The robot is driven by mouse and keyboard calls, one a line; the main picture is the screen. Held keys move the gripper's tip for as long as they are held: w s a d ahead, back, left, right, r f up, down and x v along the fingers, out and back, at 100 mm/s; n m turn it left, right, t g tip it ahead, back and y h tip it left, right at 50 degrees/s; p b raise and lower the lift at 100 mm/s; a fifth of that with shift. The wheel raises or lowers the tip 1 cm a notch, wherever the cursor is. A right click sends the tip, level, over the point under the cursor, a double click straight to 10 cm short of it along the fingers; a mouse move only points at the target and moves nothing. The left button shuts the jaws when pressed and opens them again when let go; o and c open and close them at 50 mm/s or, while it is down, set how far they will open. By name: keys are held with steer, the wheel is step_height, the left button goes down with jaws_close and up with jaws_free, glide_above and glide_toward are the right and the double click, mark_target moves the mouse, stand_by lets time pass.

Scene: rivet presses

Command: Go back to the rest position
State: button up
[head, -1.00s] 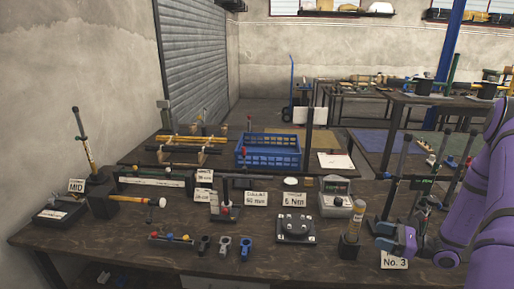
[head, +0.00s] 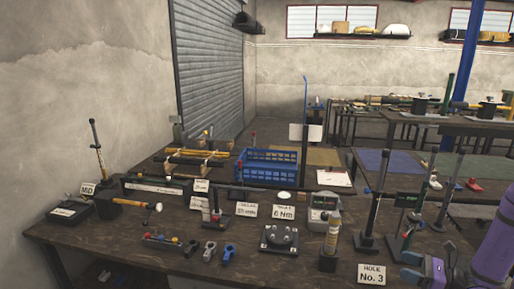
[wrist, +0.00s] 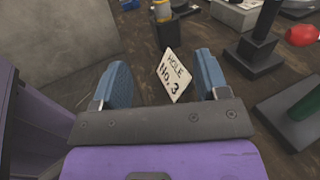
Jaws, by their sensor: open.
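My gripper (wrist: 165,85) is open in the wrist view, its two blue fingers apart with nothing held between them. A white card reading HOLE No. 3 (wrist: 170,75) shows beyond and between the fingers. In the head view my gripper (head: 425,270) is at the lower right, beside the same HOLE No. 3 card (head: 371,274), and part of my purple arm shows at the right edge. I cannot tell from the head view how close the fingers are to the bench.
The dark bench (head: 190,262) holds a black block with a yellow-and-white tube (head: 332,240), several black posts (head: 374,200), a meter box (head: 322,212) and a black fixture (head: 279,239). A blue crate (head: 268,167) stands behind. The bench's front left is fairly clear.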

steer(key=s+a+r+n+g+h, duration=0.2)
steer(key=a+r+n+g, duration=0.45)
steer(key=r, duration=0.55)
steer(key=s+a+r+n+g+h, duration=0.2)
steer(key=a+r+n+g, duration=0.3)
steer(key=a+r+n, duration=0.45)
steer(key=s+a+r+n+t+h, duration=0.2)
steer(key=s+r+n+t+h, duration=0.1)
steer(key=s+r, duration=0.5)
steer(key=s+a+r+n+t+h, duration=0.2)
steer(key=s+r+n+h, duration=0.4)
steer(key=s+r, duration=0.3)
steer(key=shift+r+t+h, duration=0.35)
steer(key=shift+t+h, duration=0.2)
steer(key=shift+h, duration=0.15)
